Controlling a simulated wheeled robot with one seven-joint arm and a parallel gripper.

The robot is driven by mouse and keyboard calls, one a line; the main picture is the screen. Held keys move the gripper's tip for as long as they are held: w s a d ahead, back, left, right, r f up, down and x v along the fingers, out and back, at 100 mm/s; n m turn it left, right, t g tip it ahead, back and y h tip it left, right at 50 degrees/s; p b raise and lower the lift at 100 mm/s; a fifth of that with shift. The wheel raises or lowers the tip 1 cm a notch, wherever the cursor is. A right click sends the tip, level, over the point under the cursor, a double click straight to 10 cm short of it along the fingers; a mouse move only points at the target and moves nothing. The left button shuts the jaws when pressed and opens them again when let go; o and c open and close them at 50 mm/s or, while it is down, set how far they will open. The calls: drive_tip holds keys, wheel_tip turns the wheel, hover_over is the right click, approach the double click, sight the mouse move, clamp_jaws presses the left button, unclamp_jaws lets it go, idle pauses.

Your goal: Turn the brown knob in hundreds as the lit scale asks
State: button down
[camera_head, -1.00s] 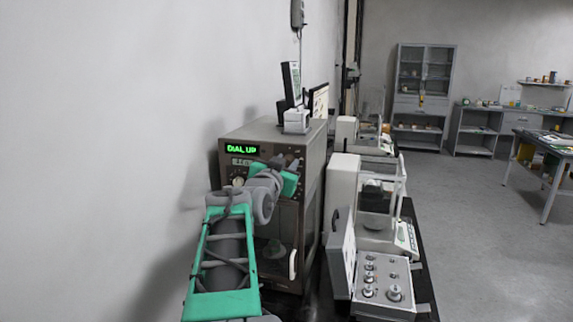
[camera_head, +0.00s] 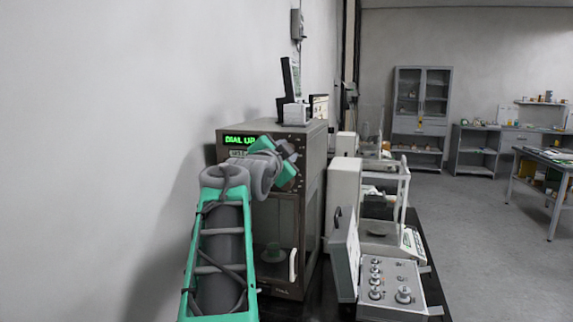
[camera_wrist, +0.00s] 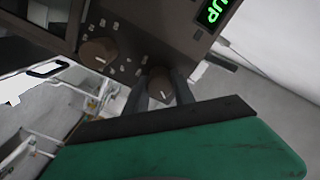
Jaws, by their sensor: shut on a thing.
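The lit scale is a tall brown-grey cabinet (camera_head: 312,185) with a glass front. Its green display (camera_head: 239,140) reads "DIAL UP"; in the wrist view part of it, "UP", shows (camera_wrist: 213,11). My gripper (camera_wrist: 161,86) is at the upper right of the scale's front, with its two dark fingers shut on a brown knob (camera_wrist: 158,81). The knob has a pale pointer mark and stays on the panel. A second brown knob (camera_wrist: 98,52) with a pale mark stands apart, left of the fingers. In the head view my gripper (camera_head: 288,168) hides the knobs.
A grey weight box (camera_head: 408,292) with its lid up stands right of the scale. A white balance (camera_head: 345,195) is behind it. A small dark-and-white device (camera_head: 296,113) sits on top of the scale. The wall is close on the left; open floor lies right.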

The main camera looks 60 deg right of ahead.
drive_tip(key=shift+m+b, duration=0.4)
drive_tip(key=shift+m, duration=0.1)
drive_tip(key=c, duration=1.1)
unclamp_jaws()
drive_tip(key=shift+o, duration=0.2)
drive_tip(key=s+a+b, duration=0.1)
drive_tip(key=a, duration=0.6)
drive_tip(key=shift+a+b, duration=0.3)
drive_tip(key=shift+a, duration=0.05)
drive_tip(key=shift+s, duration=0.1)
